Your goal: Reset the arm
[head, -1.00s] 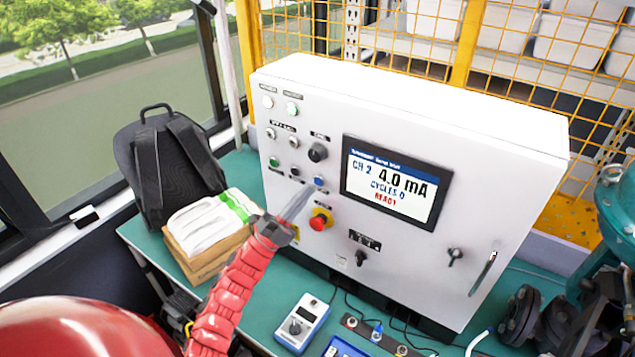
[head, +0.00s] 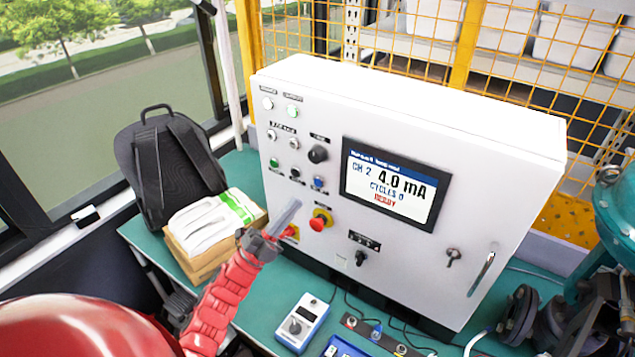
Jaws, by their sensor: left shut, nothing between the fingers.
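My left arm is red and comes in from the lower left. My left gripper (head: 290,212) is shut and empty, in front of the lower left part of the white control box (head: 500,150). Its fingertips are just left of the red emergency button (head: 317,224) and below the blue push button (head: 319,183). Whether they touch the panel I cannot tell. The screen (head: 392,184) reads CH 2, 4.0 mA, CYCLES 0, READY. A black knob (head: 317,154), a green button (head: 274,162) and a black button (head: 295,171) sit above. My right gripper is out of view.
The box stands on a green table (head: 262,310). A handheld meter (head: 302,318) and cables lie in front of it. Paper packs on a cardboard box (head: 208,228) and a black backpack (head: 165,165) stand on the left. Teal valve equipment (head: 615,215) is at the right.

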